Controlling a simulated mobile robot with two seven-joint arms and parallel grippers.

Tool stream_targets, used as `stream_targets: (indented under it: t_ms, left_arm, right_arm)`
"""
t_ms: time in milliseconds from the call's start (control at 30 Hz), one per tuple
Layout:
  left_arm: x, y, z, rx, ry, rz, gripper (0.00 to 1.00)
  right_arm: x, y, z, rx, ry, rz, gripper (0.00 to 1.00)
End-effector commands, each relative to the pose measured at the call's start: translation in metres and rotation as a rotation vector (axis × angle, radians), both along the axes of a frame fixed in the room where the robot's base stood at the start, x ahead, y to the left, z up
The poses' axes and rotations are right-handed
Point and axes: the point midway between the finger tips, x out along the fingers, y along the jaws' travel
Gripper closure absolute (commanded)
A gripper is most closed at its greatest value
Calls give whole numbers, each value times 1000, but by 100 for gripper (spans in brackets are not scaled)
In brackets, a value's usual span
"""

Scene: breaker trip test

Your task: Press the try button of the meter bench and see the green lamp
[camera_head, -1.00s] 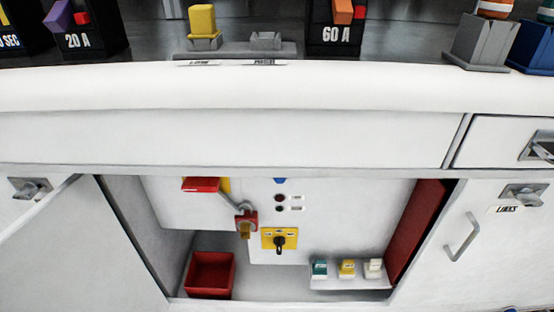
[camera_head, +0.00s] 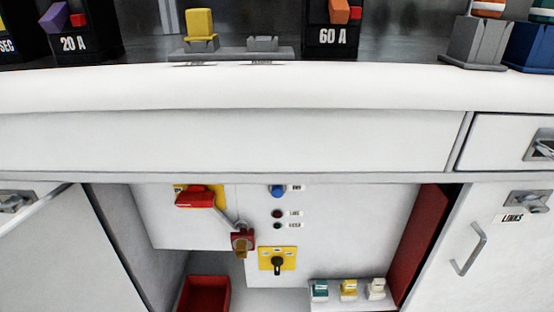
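The meter bench's panel (camera_head: 340,225) shows inside the open cupboard under the worktop. A blue round button (camera_head: 277,191) sits near the panel's top with a small white label beside it, too small to read surely. Below it are two small round lamps, a dark red upper one (camera_head: 277,213) and a dark lower one (camera_head: 277,226); neither looks lit. A yellow plate with a black rotary switch (camera_head: 277,260) is underneath. Neither of my grippers is in view.
A red handle (camera_head: 194,199) on yellow, with a red-and-brass padlock (camera_head: 242,242), is left of the button. A red bin (camera_head: 205,294) and several small blocks on a white ledge (camera_head: 340,302) stand below. The worktop's white front edge (camera_head: 250,90) overhangs the cupboard.

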Motion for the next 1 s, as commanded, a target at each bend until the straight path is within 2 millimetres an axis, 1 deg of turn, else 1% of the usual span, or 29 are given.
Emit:
stream_targets:
  t_ms: [33, 300, 367, 1000]
  left_arm:
    - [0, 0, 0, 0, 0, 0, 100]
    - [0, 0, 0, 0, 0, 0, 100]
    - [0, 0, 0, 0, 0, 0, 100]
    - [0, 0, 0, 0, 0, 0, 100]
  right_arm:
    - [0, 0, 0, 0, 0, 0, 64]
    - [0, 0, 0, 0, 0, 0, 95]
    - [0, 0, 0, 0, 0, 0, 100]
    - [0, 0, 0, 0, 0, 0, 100]
